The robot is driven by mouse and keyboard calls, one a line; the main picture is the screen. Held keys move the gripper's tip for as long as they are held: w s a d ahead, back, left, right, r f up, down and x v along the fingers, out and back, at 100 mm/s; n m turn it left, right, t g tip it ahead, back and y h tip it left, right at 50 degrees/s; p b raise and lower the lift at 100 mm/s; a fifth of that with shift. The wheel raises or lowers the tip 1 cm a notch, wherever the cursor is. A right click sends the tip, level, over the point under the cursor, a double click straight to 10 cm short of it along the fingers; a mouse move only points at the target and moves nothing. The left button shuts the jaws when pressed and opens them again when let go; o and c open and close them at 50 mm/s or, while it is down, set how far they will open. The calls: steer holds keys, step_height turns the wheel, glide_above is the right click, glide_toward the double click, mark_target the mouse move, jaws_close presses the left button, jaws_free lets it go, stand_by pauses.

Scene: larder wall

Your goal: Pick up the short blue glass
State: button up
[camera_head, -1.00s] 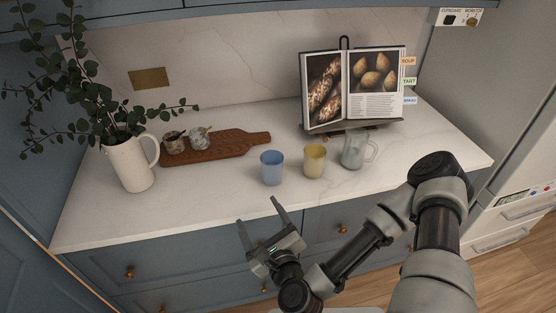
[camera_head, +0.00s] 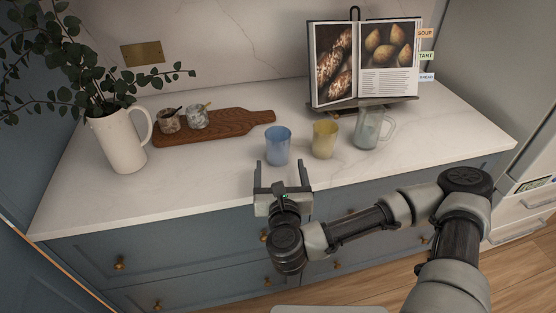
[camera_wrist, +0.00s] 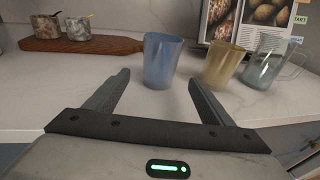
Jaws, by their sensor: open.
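The short blue glass (camera_head: 278,146) stands upright on the white counter, left of a yellow glass. It also shows in the wrist view (camera_wrist: 161,60), just beyond the fingertips and roughly between their lines. My gripper (camera_head: 281,164) is open and empty at the counter's front edge, its fingers pointing toward the blue glass. In the wrist view both fingers (camera_wrist: 157,78) are spread wide, with bare counter between them. No contact with the glass is visible.
The yellow glass (camera_head: 325,139) and a clear glass mug (camera_head: 368,129) stand to the right. A cookbook on a stand (camera_head: 364,62) is behind them. A wooden board (camera_head: 232,125) with two small pots lies behind left, near a white pitcher (camera_head: 121,142) of leafy stems.

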mark_target(279, 154)
steer(key=w, duration=0.8)
steer(key=shift+w+a+f, duration=0.35)
steer(key=shift+a+f, duration=0.05)
steer(key=c, duration=1.2)
steer(key=shift+c, duration=1)
steer(key=shift+r, duration=0.2)
